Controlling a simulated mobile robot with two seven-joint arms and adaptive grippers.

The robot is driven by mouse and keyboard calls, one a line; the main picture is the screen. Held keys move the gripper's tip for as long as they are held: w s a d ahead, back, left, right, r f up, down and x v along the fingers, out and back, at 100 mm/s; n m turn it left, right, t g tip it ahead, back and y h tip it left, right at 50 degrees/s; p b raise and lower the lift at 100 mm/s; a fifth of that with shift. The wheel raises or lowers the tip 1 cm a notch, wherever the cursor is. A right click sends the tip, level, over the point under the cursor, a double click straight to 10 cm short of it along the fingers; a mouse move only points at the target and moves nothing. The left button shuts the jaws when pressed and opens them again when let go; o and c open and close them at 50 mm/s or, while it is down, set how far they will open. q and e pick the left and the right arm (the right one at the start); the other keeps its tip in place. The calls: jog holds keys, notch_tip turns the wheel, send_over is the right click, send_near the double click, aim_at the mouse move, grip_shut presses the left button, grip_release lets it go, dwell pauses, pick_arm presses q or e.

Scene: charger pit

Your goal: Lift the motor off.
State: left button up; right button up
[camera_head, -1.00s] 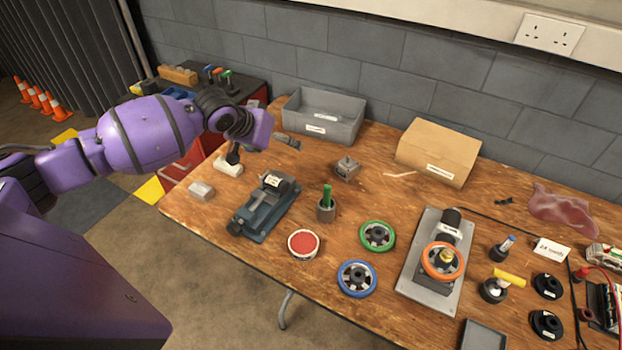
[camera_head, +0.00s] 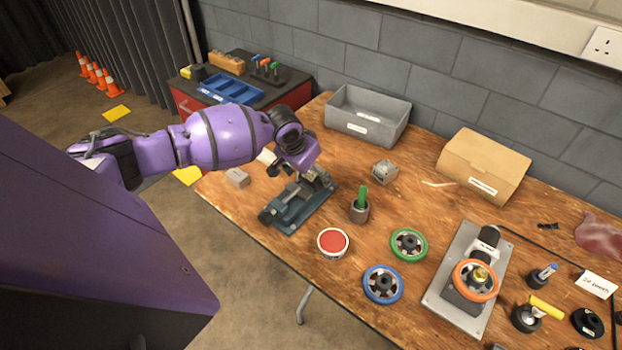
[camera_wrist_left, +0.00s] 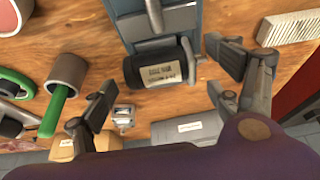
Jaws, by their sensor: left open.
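In the left wrist view a black labelled cylinder, seemingly the motor (camera_wrist_left: 160,71), lies across the end of a blue-grey vise (camera_wrist_left: 127,27). In the head view the vise (camera_head: 297,210) stands on the left part of the bench; my gripper hides the cylinder there. My left gripper (camera_head: 313,180) is over the vise, pointing down. In the left wrist view its open fingers (camera_wrist_left: 162,76) are on either side of the cylinder, with gaps visible; I cannot tell the height. A second dark labelled cylinder (camera_head: 489,238) is on a grey plate with an orange handwheel (camera_head: 476,279). My right gripper is not in view.
A pot with a green-handled tool (camera_head: 360,208), a red-topped tin (camera_head: 333,243) and green (camera_head: 409,245) and blue (camera_head: 383,284) handwheels stand right of the vise. A grey bin (camera_head: 367,115) and cardboard box (camera_head: 484,165) are at the back. A small grey block (camera_head: 237,177) lies left.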

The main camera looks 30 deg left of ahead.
pick_arm(q)
jog(key=shift+r, duration=0.1)
jog(key=c, duration=1.6)
jog(key=shift+r, duration=0.1)
jog(key=shift+w+r, duration=0.1)
jog(key=shift+r, duration=0.5)
jog(key=s+d+r, duration=0.2)
jog(key=s+r, duration=0.1)
jog(key=r, duration=0.1)
jog(key=s+d+r+p, duration=0.1)
jog(key=s+d+r, duration=0.2)
jog(key=s, duration=0.1)
jog(key=s+d+r, duration=0.3)
jog(key=s+r, duration=0.1)
jog(key=shift+s+d+r+p, duration=0.15)
jog(key=shift+d+r+p, duration=0.05)
jog(key=shift+r+p, duration=0.2)
